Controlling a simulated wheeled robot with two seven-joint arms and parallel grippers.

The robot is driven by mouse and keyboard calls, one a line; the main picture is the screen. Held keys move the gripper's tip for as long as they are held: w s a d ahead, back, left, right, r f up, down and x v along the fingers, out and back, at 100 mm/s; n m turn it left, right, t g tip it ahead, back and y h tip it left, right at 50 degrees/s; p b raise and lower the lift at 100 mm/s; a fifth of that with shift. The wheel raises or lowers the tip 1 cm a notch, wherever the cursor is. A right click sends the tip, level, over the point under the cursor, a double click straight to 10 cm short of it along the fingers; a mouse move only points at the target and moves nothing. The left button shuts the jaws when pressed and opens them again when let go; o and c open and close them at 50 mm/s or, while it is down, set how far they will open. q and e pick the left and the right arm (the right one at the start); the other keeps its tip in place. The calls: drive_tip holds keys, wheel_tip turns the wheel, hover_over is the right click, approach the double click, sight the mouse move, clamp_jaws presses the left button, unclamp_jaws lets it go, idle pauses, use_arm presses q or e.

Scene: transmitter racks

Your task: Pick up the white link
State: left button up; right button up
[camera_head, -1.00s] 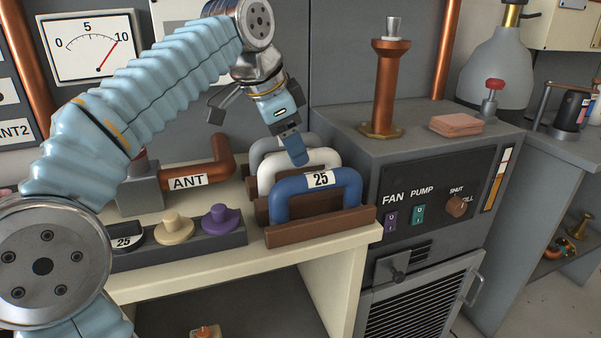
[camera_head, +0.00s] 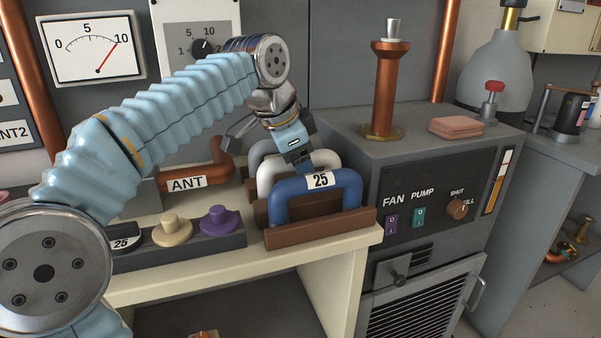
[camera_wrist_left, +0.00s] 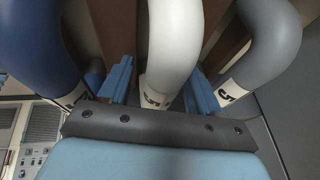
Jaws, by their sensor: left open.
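The white link (camera_head: 268,172) stands upright between the blue link (camera_head: 292,188) and the grey link (camera_head: 259,152) on the cream bench. My left gripper (camera_head: 318,162) is over the top of the white link, and its lower part hides some of that link. In the left wrist view the white link (camera_wrist_left: 172,45) runs between the two blue fingers of the open left gripper (camera_wrist_left: 160,88). The blue link (camera_wrist_left: 35,45) is left of the fingers, and the grey link (camera_wrist_left: 262,45) is right of them. Contact with the white link cannot be told. My right gripper is out of view.
The blue link bears a "25" label and stands close in front. A grey box with a cream knob (camera_head: 172,230) and a purple knob (camera_head: 219,219) is on the left. The grey cabinet (camera_head: 340,140) with a copper post (camera_head: 386,90) rises on the right.

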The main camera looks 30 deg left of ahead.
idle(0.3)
use_arm(q)
drive_tip(key=c, duration=1.2)
drive_tip(key=shift+o, duration=0.2)
